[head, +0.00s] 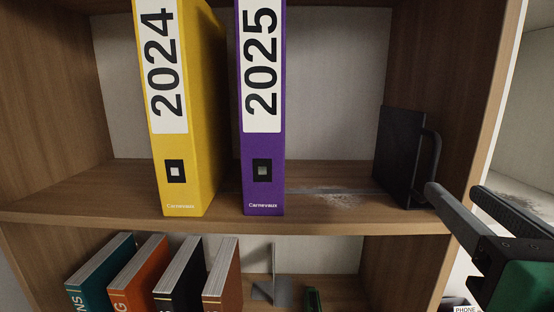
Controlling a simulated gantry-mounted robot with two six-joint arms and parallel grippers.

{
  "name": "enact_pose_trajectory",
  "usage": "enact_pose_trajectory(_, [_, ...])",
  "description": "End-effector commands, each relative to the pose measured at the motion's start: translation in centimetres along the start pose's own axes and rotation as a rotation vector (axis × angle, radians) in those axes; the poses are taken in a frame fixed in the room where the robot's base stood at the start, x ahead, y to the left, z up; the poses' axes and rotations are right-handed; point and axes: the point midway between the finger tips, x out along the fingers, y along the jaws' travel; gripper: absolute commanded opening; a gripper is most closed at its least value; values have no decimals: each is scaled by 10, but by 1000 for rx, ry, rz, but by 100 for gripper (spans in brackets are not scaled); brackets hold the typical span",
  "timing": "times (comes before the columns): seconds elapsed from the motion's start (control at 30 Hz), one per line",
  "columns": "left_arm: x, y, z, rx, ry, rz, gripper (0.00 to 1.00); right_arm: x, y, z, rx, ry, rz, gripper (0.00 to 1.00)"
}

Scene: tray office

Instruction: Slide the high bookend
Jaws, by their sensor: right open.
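A black bookend (399,157) with a bar handle on its right side stands upright on the upper shelf, near the right side wall. My right gripper (453,191) comes in from the lower right. Its two fingers are spread apart, and the left finger's tip is close to the bookend's lower right edge by the handle. I cannot tell whether they touch. Nothing shows between the fingers. My left gripper is not in view.
On the upper shelf (110,200) stand a yellow 2024 binder (200,110) and a purple 2025 binder (263,150). Free shelf lies between the purple binder and bookend. Below are several books (150,270) and a grey metal bookend (272,285).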

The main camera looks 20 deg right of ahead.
Motion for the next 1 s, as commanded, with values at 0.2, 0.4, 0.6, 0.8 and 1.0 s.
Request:
enact_pose_trajectory(0.2, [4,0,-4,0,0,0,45,16,-2,2,-3,0,-10,42])
enact_pose_trajectory(0.4, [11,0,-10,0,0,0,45,60,-4,2,-3,4,-11,42])
enact_pose_trajectory(0.6, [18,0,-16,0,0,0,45,100,-3,2,-1,2,-10,42])
enact_pose_trajectory(0.8, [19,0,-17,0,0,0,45,116,-2,1,3,-1,-6,42])
enact_pose_trajectory(1.0, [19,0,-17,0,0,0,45,116,-2,1,4,-2,-6,42])
